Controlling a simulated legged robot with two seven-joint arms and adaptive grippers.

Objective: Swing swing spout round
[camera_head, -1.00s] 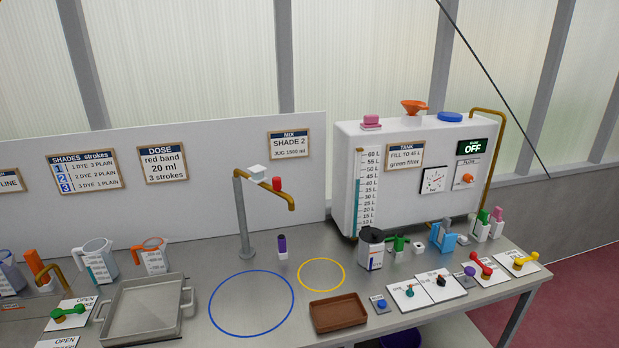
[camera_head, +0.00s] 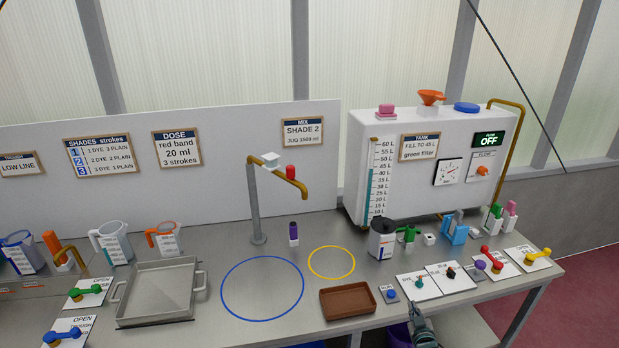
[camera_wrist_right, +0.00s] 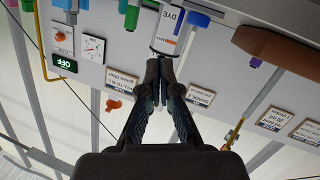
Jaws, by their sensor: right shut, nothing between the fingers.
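The swing spout (camera_head: 279,176) is a brass arm on top of a grey upright post (camera_head: 256,205) at the back of the bench. It points to the right and forward, with a red knob (camera_head: 291,172) on it and a white block at the pivot. Its brass end also shows upside down in the right wrist view (camera_wrist_right: 233,134). My right gripper (camera_head: 417,320) is at the front edge of the bench, well right of and nearer than the spout. Its fingers (camera_wrist_right: 160,75) are together and empty. My left gripper is not in view.
A blue ring (camera_head: 262,317) and a yellow ring (camera_head: 331,277) mark the bench near the post. The white tank (camera_head: 400,165) stands behind right.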

